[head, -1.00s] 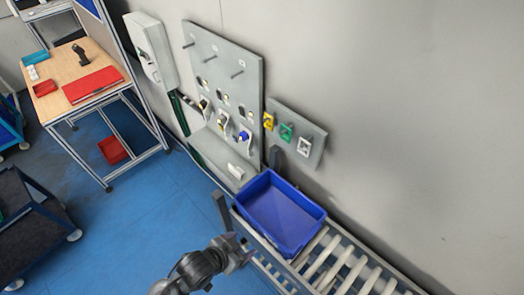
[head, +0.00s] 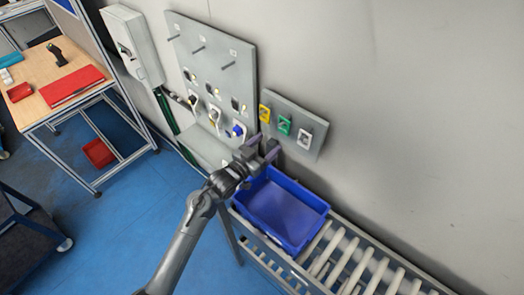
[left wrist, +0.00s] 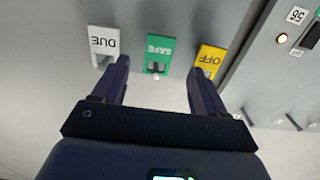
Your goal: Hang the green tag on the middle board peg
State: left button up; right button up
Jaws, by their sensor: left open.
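The green tag (head: 284,125) hangs on a small grey board between a yellow tag (head: 265,114) and a white tag (head: 304,138). In the left wrist view the green tag (left wrist: 159,54) reads SAFE, upside down, and sits ahead of the gap between my fingers. My left gripper (head: 270,148) is open and empty, below and left of the small board, apart from the tag. The large grey board (head: 212,50) has three bare pegs in its upper part; the middle peg (head: 198,49) is in the centre. My right gripper is out of view.
A blue bin (head: 285,212) stands on a roller conveyor (head: 350,262) below the small board. A workbench (head: 60,75) stands at the left. The wall at the right is bare.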

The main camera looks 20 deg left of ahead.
aim_at(283, 129)
pick_arm(q)
jog(key=b+x, duration=0.4)
jog(key=x, duration=0.2)
jog(key=shift+w+d+f, duration=0.1)
jog(key=shift+w+f, duration=0.05)
jog(key=shift+w, duration=0.2)
jog(key=shift+b+x, duration=0.7)
jog(key=shift+x, duration=0.6)
jog(key=c, duration=1)
jog(key=shift+r+p, duration=0.35)
jog(key=shift+p, duration=0.3)
